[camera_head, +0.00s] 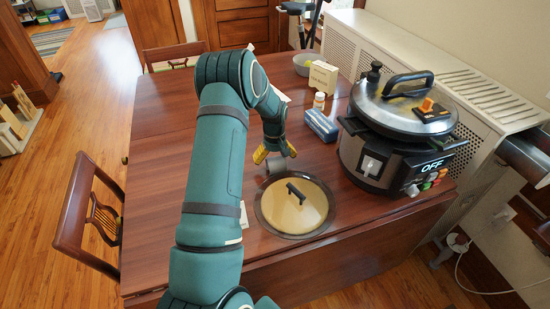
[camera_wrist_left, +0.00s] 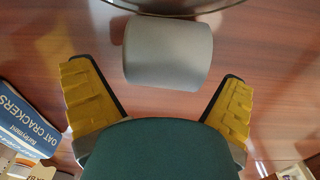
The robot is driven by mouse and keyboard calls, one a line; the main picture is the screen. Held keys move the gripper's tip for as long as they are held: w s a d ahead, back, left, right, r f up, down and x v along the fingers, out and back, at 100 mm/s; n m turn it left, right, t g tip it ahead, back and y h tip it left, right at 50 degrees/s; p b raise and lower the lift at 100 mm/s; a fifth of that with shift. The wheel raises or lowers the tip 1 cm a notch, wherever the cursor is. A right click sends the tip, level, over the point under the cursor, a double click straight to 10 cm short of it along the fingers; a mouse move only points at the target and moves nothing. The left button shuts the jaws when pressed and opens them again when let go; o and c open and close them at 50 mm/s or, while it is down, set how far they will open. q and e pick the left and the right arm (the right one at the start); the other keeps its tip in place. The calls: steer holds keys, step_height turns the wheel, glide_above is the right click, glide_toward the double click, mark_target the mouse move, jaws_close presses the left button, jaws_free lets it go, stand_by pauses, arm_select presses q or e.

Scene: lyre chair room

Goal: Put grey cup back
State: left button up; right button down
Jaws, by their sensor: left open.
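The grey cup (camera_wrist_left: 166,52) appears as a smooth grey cylinder, apparently on its side on the table. In the head view only a small grey part of the cup (camera_head: 276,166) shows, behind the round lidded pan. My left gripper (camera_head: 275,154) is open, low over the table just behind the cup. In the left wrist view its yellow fingers (camera_wrist_left: 160,100) are spread wide, one to each side, with the cup slightly beyond them and no finger touching it. My right gripper is in neither view.
The lidded pan (camera_head: 297,222) lies close beside the cup. A blue cracker box (camera_head: 321,126), a small bottle (camera_head: 319,101) and a large cooker (camera_head: 395,145) stand to the right. A cream box (camera_head: 323,77) and a bowl (camera_head: 304,63) are farther back. The left tabletop (camera_head: 160,190) is clear.

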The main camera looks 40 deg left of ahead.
arm_select(q)
steer(key=shift+r, duration=0.25)
step_height(320, 180, up, 11)
steer(key=p, duration=0.2)
steer(key=shift+r, duration=0.3)
steer(key=c, duration=0.4)
steer(key=shift+s+a+n+p, duration=0.2)
steer(key=shift+a+n+p, duration=0.1)
steer(key=shift+n, duration=0.2)
steer(key=s+a+f+n+h+p, duration=0.2)
steer(key=a+n+h, duration=0.45)
steer(key=n, duration=1.15)
steer(key=shift+t+h, duration=0.4)
steer(key=shift+h, duration=0.05)
steer(key=b+x, duration=0.1)
steer(key=x, duration=0.7)
steer(key=shift+w+f, duration=0.15)
steer(key=shift+w, duration=0.05)
steer(key=shift+w+b+x, duration=0.2)
steer(key=shift+b+x, duration=0.15)
steer(key=shift+x, duration=2.3)
